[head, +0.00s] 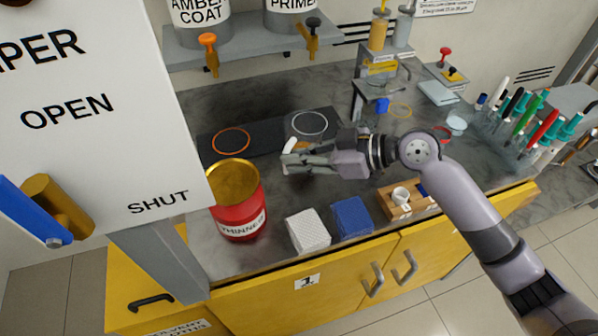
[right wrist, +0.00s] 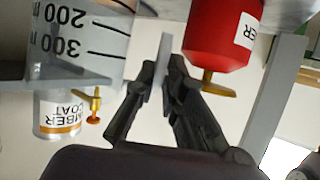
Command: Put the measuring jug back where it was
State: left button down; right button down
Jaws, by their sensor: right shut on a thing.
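The measuring jug (right wrist: 80,45) is clear, with black 200 and 300 marks, and shows upside down at the left of the right wrist view. My right gripper (head: 290,160) is shut, and a pale upright bar (right wrist: 165,60), apparently the jug's handle, stands between its fingers. In the head view the jug's clear body is hard to make out; a small white piece (head: 290,146) shows by the fingertips. The gripper is near a dark mat (head: 268,139) with an orange ring (head: 231,142) and a white ring (head: 309,123). My left gripper is not in view.
A red THINNER can (head: 238,217) stands front left of the gripper. White (head: 308,232) and blue (head: 351,217) blocks and a wooden holder (head: 404,212) line the front edge. A shelf (head: 238,51) with tapped cans is behind. A lettered panel (head: 95,110) blocks the left.

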jog(key=shift+f, duration=2.4)
jog(key=c, duration=1.7)
grip_release()
jog(key=shift+o, duration=0.2)
jog(key=v, duration=1.2)
jog(key=shift+b, duration=0.3)
